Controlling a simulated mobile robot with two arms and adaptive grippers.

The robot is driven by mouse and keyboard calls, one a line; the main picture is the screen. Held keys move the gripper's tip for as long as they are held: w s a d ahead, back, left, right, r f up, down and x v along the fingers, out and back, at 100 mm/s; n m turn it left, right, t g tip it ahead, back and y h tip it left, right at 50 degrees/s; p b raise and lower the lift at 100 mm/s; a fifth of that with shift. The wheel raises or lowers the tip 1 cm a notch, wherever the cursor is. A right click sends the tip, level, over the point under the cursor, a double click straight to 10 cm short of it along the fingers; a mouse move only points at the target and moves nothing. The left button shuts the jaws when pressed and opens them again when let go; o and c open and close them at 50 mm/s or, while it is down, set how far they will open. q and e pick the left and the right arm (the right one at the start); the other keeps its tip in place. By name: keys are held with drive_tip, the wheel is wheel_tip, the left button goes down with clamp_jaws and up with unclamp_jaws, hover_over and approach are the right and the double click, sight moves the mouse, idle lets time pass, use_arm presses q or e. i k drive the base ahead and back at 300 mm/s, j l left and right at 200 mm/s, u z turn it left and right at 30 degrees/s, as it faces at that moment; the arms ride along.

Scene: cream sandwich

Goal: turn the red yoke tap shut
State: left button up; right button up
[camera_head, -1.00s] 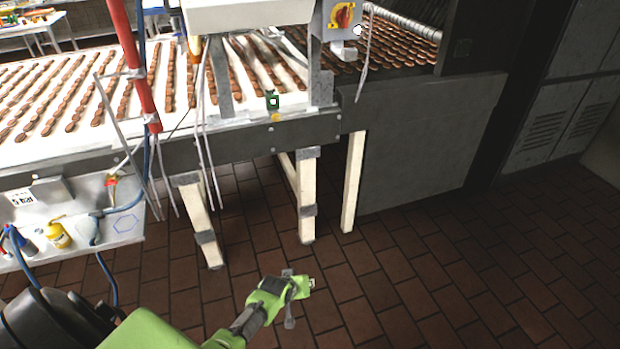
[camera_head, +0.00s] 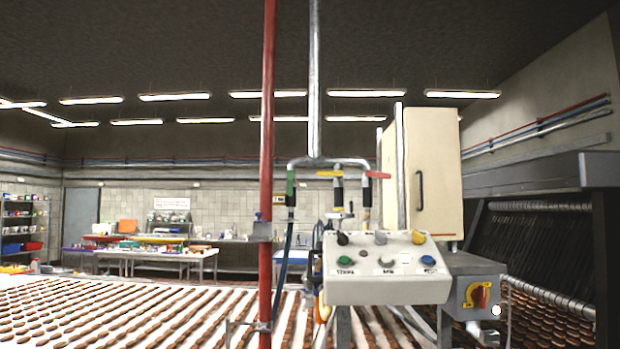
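A metal pipe yoke (camera_head: 327,162) branches from a vertical steel pipe above the control box. The red tap lever (camera_head: 377,175) is on its right branch and points sideways to the right, across the black-sleeved downpipe (camera_head: 366,192). A yellow lever (camera_head: 329,174) on the middle branch also lies sideways. A green lever (camera_head: 291,188) on the left branch hangs along its pipe. Neither of my grippers is in view.
A control box (camera_head: 386,270) with knobs and buttons stands below the yoke. A red vertical pipe (camera_head: 267,150) rises to its left. A cream cabinet (camera_head: 432,170) and a grey box with a red-yellow switch (camera_head: 478,295) are at right. Biscuit rows (camera_head: 120,310) fill the conveyor.

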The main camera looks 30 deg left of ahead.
sight(370, 173)
drive_tip(key=i+l+u, duration=0.4)
drive_tip(key=l+u, duration=0.15)
drive_tip(key=i+l+u, duration=0.1)
drive_tip(key=l+u, duration=0.2)
drive_tip(key=l, duration=0.2)
drive_tip(key=i+l+u, duration=0.1)
drive_tip(key=l+u, duration=0.15)
drive_tip(key=l, duration=0.15)
drive_tip(key=l+u, duration=0.3)
drive_tip(key=i+l, duration=0.05)
drive_tip(key=l, duration=0.05)
